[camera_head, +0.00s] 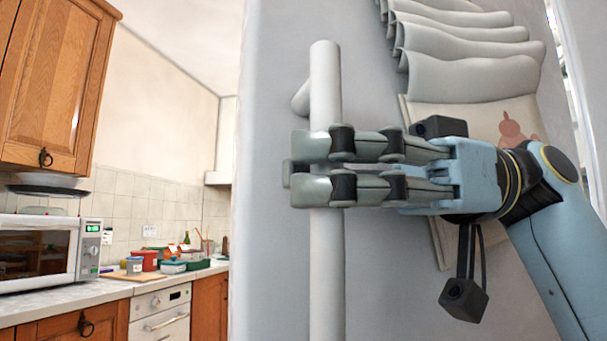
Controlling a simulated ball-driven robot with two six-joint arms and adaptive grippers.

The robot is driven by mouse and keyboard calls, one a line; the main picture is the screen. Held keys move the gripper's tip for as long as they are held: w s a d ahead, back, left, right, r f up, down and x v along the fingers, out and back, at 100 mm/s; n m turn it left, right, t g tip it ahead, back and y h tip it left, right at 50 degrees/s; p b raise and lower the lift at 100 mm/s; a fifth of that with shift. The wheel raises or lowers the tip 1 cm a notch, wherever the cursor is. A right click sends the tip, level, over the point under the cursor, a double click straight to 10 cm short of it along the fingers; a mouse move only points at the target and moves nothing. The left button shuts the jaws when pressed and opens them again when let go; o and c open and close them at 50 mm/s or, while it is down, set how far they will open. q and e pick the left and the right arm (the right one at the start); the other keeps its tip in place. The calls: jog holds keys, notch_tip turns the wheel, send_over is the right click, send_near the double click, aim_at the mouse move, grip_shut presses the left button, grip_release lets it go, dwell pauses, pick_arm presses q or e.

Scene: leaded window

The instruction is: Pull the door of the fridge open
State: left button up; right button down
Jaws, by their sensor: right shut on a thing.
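The fridge door (270,230) is a large pale grey panel that fills the middle of the head view. A white vertical bar handle (326,95) stands off it on a short bracket. My right gripper (312,172) comes in from the right and is shut on the handle, with its fingers across the bar below the bracket. The fingers hide a short stretch of the bar. I cannot tell from this one view whether the door stands ajar. My left gripper is not in view.
A white fabric blind (470,80) hangs at the upper right, behind my right arm. At the left are a wooden wall cupboard (55,80), a microwave (40,252), an oven (160,322) and a worktop (110,290) with several small containers.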

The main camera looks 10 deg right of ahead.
aim_at(446, 222)
jog(key=shift+r, duration=0.1)
dwell(0.3)
jog(key=c, duration=1.7)
grip_release()
jog(key=shift+d, duration=0.2)
jog(key=shift+o, duration=1.2)
jog(key=shift+d, duration=0.25)
jog(key=shift+o, duration=1.5)
jog(key=shift+a, duration=0.15)
jog(key=w+d, duration=0.2)
jog(key=d, duration=0.9)
jog(key=shift+d, duration=0.4)
